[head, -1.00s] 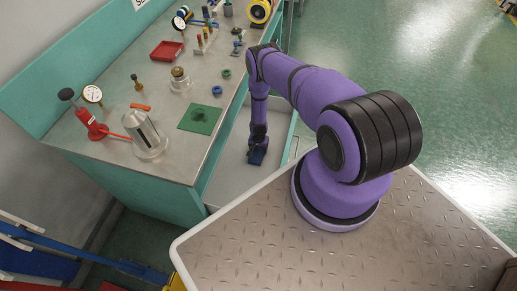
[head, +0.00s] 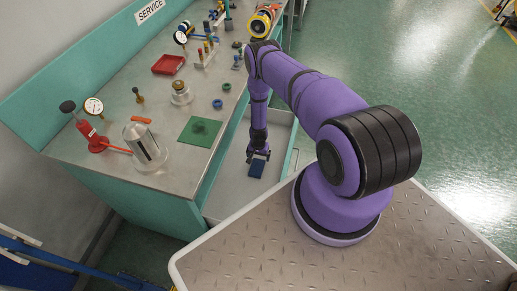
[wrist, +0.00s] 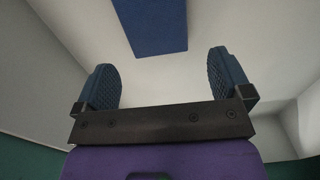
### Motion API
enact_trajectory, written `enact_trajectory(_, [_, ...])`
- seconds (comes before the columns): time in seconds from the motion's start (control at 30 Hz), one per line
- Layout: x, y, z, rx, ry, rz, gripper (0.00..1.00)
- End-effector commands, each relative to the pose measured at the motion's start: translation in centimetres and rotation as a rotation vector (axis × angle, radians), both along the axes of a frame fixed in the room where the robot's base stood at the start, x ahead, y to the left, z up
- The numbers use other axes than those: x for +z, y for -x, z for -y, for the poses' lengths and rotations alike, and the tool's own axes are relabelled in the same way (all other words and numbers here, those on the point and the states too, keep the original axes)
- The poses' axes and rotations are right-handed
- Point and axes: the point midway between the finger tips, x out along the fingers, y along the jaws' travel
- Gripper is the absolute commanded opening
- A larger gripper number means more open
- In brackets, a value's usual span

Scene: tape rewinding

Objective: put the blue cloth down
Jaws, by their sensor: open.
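The blue cloth (head: 256,170) lies flat as a dark blue rectangle on the pale floor of the open drawer (head: 228,191). It also shows in the wrist view (wrist: 152,24), ahead of the fingers and apart from them. My gripper (head: 258,155) hangs inside the drawer, just above and behind the cloth. In the wrist view my gripper (wrist: 170,80) has its two blue padded fingers wide apart, with nothing between them.
The grey workbench (head: 120,180) stands left of the drawer. It bears a green mat (head: 200,131), a glass dome with a metal cylinder (head: 146,145), a red tool (head: 92,135), a red tray (head: 168,64) and small parts. Drawer walls surround my gripper.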

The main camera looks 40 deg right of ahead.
Motion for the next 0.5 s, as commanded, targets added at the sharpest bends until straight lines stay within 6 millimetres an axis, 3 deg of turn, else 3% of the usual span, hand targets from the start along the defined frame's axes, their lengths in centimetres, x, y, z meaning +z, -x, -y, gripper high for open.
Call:
enact_trajectory(0.3, [5.3, 0.0, 0.0, 0.000, 0.001, 0.001, 0.97])
enact_trajectory(0.5, [6.9, 0.0, 0.0, 0.000, 0.000, 0.000, 0.97])
